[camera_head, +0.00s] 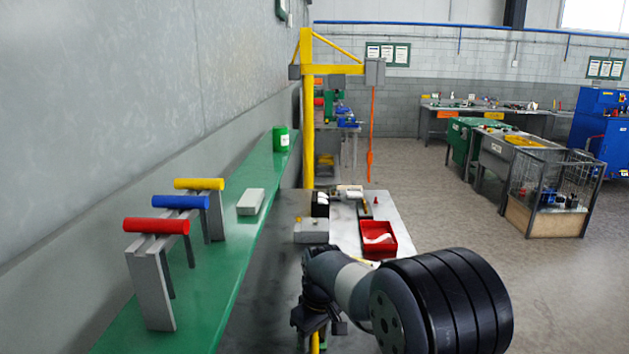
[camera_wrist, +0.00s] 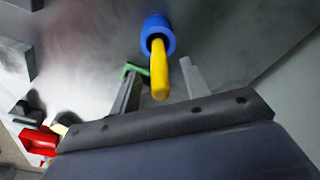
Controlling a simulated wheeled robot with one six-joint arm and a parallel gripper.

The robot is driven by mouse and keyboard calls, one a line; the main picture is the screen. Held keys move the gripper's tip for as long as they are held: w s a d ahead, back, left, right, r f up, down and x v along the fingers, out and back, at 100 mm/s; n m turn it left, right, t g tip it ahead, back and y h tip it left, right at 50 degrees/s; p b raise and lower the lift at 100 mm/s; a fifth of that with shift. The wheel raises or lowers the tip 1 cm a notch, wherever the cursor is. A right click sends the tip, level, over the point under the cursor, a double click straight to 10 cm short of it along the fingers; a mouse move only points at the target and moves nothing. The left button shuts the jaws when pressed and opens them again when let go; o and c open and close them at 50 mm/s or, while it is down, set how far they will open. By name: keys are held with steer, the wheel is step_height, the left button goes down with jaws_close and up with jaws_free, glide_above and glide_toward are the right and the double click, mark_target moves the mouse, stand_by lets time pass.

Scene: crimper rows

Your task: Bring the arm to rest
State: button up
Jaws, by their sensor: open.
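My gripper (camera_wrist: 159,68) shows in the wrist view, with its two grey fingers spread apart. A yellow rod-shaped piece (camera_wrist: 159,75) with a blue round part (camera_wrist: 157,35) at its far end appears between and beyond the fingers. I see no finger closed on it, and its distance from them is hard to judge. A small green piece (camera_wrist: 133,70) shows at the left fingertip.
A green shelf (camera_head: 225,262) along the left wall bears a stand with red (camera_head: 156,226), blue (camera_head: 181,202) and yellow (camera_head: 199,184) cylinders, a grey block (camera_head: 250,202) and a green can (camera_head: 281,139). A red tray (camera_head: 391,238) lies on the bench. Open floor (camera_head: 545,285) is right.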

steer(key=shift+f+b, duration=0.35)
steer(key=shift+f, duration=0.05)
step_height(320, 180, up, 11)
step_height(320, 180, down, 11)
step_height(320, 180, up, 5)
steer(key=p, duration=0.4)
steer(key=shift+r, duration=0.2)
steer(key=shift+r+p, duration=0.45)
steer(key=shift+r, duration=0.25)
steer(key=shift+d+r, duration=0.1)
